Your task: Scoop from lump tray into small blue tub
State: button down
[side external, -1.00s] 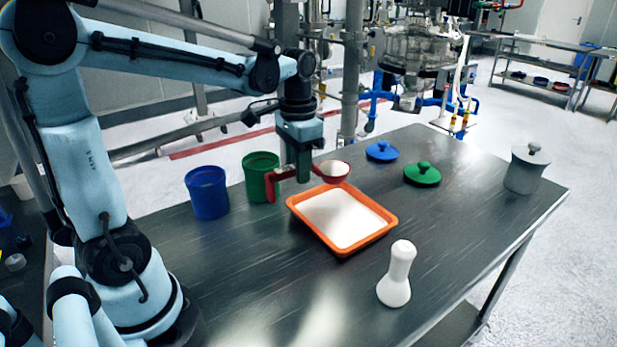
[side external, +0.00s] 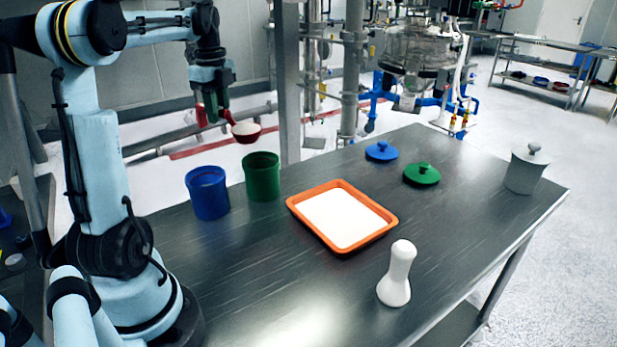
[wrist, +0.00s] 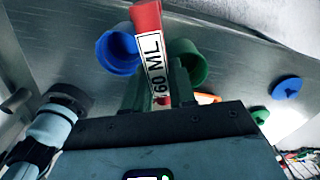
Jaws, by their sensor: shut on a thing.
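My gripper (side external: 212,112) is shut on the handle of a red scoop (side external: 246,136), whose bowl is heaped with white powder. The scoop is in the air above and behind the tubs in the side view. In the wrist view the scoop's red handle (wrist: 147,20) carries a "60 ML" label, and its bowl is out of view. The small blue tub (side external: 207,193) stands open on the table, below and left of the scoop. It also shows in the wrist view (wrist: 117,53). The orange tray (side external: 391,229) of white powder lies flat on the table, to the right of the tubs.
An open green tub (side external: 263,178) stands close to the right of the blue one. A blue lid (side external: 381,151) and a green lid (side external: 422,174) lie toward the back. A white hourglass-shaped object (side external: 396,275) stands in front. A grey lidded pot (side external: 525,169) stands far right.

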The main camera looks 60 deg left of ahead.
jog(key=s+a+r+m, duration=0.2)
jog(key=s+a+m, duration=0.3)
jog(key=s+a, duration=0.2)
jog(key=w+d+n, duration=0.1)
jog(key=w+d, duration=0.1)
jog(key=d, duration=0.1)
jog(key=w+d+f+n+y, duration=0.1)
jog(key=w+d+n, duration=0.1)
jog(key=w+d, duration=0.1)
jog(key=w+d+n, duration=0.1)
jog(key=w+d, duration=0.2)
jog(key=shift+d+f+n+g+y, duration=0.25)
jog(key=shift+f+n+g+y, duration=0.05)
jog(key=shift+f+y, duration=0.1)
jog(key=w+d+f+n+h, duration=0.1)
jog(key=d+n, duration=0.6)
jog(key=d, duration=0.7)
jog(key=w+d+f+n+g, duration=0.1)
jog(key=w+d+n, duration=0.3)
jog(key=d, duration=1.1)
jog(key=n, duration=0.2)
jog(key=shift+d+n+h, duration=0.25)
jog(key=shift+n+h, duration=0.15)
jog(key=shift+w+a, duration=0.1)
